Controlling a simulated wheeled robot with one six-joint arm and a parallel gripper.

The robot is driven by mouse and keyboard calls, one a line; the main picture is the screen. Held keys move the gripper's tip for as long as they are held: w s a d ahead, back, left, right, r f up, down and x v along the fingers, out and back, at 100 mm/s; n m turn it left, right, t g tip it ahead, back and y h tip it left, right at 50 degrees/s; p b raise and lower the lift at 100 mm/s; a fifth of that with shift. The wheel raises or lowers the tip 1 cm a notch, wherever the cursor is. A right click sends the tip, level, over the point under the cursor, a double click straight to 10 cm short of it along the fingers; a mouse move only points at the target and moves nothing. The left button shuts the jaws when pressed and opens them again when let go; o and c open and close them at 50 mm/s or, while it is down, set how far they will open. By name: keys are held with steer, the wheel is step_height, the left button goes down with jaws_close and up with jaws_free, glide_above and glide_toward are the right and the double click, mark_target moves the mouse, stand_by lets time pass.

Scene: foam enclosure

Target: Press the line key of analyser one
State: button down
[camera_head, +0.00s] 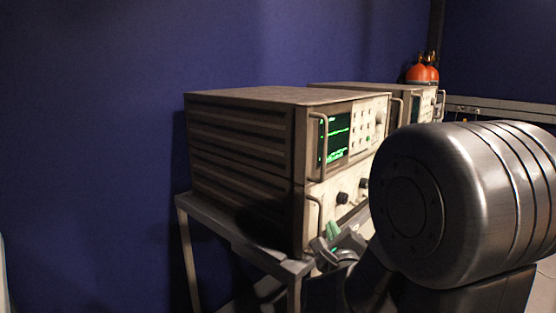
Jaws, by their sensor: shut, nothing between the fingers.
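A beige analyser (245,135) with a lit green screen (338,138) stands nearest, on a grey metal table (235,232). A block of small keys (363,125) sits right of its screen; no labels can be read, so I cannot pick out the line key. A second, similar analyser (415,103) stands behind it to the right, mostly hidden. I cannot read which one is numbered one. My gripper (331,232), with greenish fingertips, is shut and empty, low in front of the near stack's lower panel. It looks apart from the keys. My arm hides part of the front.
Below the near analyser is a unit with dark knobs (343,197). Handles (322,140) stick out from the front edges. Orange-red bottles (421,74) stand at the back right, near a grey bench (490,107). Blue walls (90,130) close in the left and back.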

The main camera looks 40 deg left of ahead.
steer(key=shift+a, duration=0.1)
stand_by(0.3)
steer(key=shift+a+b, duration=0.35)
steer(key=shift+b, duration=0.05)
steer(key=shift+a, duration=0.2)
stand_by(0.3)
steer(key=shift+d+b, duration=0.1)
steer(key=shift+b, duration=0.2)
steer(key=shift+d+b, duration=0.45)
steer(key=shift+d, duration=0.1)
steer(key=shift+d, duration=0.1)
steer(key=d+b, duration=0.1)
steer(key=d, duration=0.1)
steer(key=d+b, duration=0.1)
steer(key=d, duration=0.1)
steer(key=d+b, duration=0.1)
steer(key=b, duration=0.1)
steer(key=shift+s+d, duration=0.25)
steer(key=shift+d, duration=0.15)
